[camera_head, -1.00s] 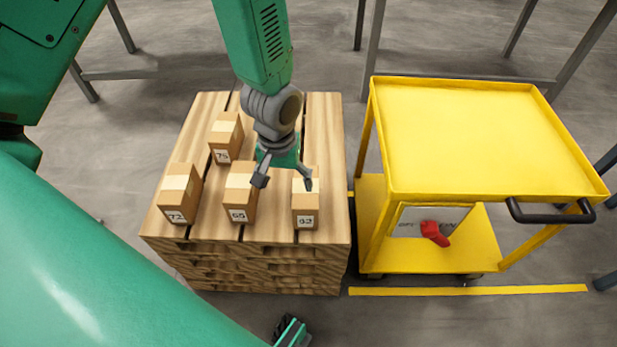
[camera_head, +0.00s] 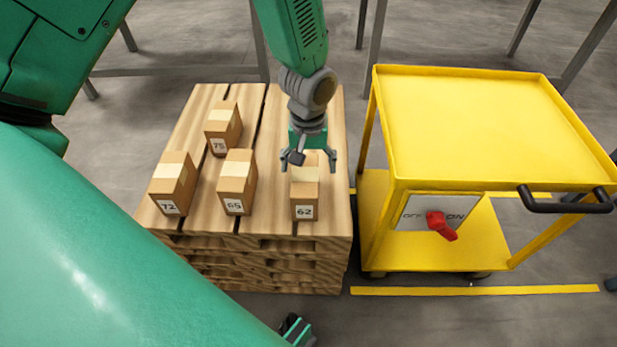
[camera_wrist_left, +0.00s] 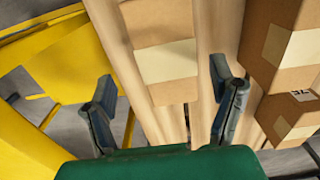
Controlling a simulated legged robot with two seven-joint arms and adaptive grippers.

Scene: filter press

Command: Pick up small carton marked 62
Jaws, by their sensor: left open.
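The small carton marked 62 (camera_head: 305,196) stands upright on the wooden pallet stack (camera_head: 270,215), near its front right corner. My left gripper (camera_head: 308,162) is open just above and behind the carton's top, its fingers apart on either side. In the left wrist view, the open fingers (camera_wrist_left: 165,98) point toward a brown carton (camera_wrist_left: 165,45) with a pale tape strip that lies between them. I cannot tell whether a finger touches it. My right gripper (camera_head: 296,330) shows only in part at the bottom edge of the head view.
Cartons marked 65 (camera_head: 236,188), 72 (camera_head: 172,188) and 75 (camera_head: 222,132) stand to the left on the pallet. A yellow cart (camera_head: 480,130) stands to the right, with a red switch handle (camera_head: 440,225) on a panel. The cart's top is empty.

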